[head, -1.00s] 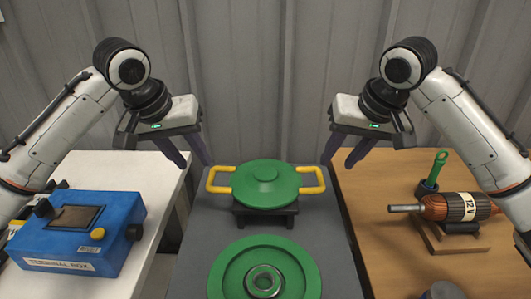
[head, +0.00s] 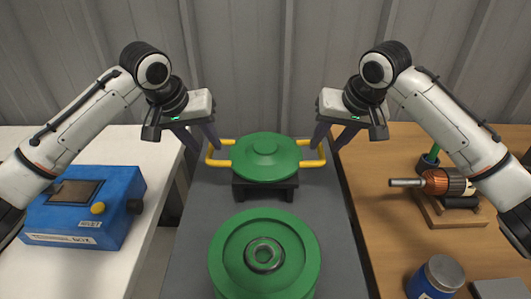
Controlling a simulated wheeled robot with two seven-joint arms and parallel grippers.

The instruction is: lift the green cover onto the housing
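The green cover (head: 265,157) is a round disc with a small hub and two yellow side handles. It rests on a black stand (head: 264,189) on the grey bench. The green housing (head: 228,262) stands in front of it, nearer to me, with a metal bearing ring (head: 264,255) in its middle. My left gripper (head: 207,149) is at the cover's left handle (head: 218,161). My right gripper (head: 325,147) is at the right handle (head: 313,162). Both have their fingers apart; I cannot see whether the fingers touch the handles.
A blue terminal box (head: 85,228) is on the white table at left. The grey bench (head: 193,215) is clear beside the housing.

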